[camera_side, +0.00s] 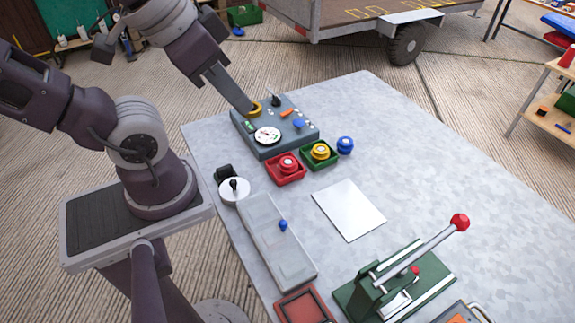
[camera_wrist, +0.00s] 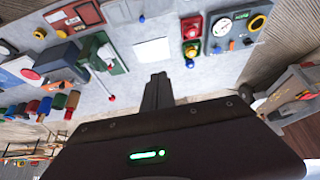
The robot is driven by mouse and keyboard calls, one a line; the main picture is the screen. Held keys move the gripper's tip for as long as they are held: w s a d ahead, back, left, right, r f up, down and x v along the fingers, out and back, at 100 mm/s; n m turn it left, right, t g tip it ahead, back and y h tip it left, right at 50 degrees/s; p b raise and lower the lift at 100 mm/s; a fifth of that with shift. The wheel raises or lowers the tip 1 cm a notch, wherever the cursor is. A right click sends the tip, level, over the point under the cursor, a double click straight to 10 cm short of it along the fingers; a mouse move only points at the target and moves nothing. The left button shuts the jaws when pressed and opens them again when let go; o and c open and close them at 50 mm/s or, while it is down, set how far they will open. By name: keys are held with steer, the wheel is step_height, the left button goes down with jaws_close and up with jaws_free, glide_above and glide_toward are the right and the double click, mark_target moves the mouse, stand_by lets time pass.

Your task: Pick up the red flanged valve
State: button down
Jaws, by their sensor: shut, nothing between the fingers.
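The red flanged valve (camera_side: 287,163) sits in a small red tray (camera_side: 298,178) on the grey table, in front of the control panel. In the wrist view the red valve (camera_wrist: 191,31) is near the top, right of centre. My gripper (camera_side: 247,108) is shut and empty. In the side view it overlaps the panel's back left corner, up and left of the valve; its height is hard to tell. In the wrist view my shut fingers (camera_wrist: 158,77) are below and left of the valve, apart from it.
A yellow valve (camera_side: 320,150) sits in a green tray (camera_side: 332,162) beside the red one, with a blue valve (camera_side: 345,144) on the bare table. The control panel (camera_side: 270,148) stands behind. A white plate (camera_side: 349,210) and a lever press (camera_side: 395,285) are in front. The table's right side is clear.

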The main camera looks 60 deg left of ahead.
steer(key=c, duration=0.8)
jaws_free()
steer(key=shift+o, duration=0.2)
steer(key=m+g, duration=0.5)
steer(key=m, duration=0.4)
glide_above(288, 162)
step_height(288, 162, down, 21)
steer(key=shift+m+g, duration=0.3)
step_height(288, 162, down, 11)
steer(key=shift+r, duration=0.1)
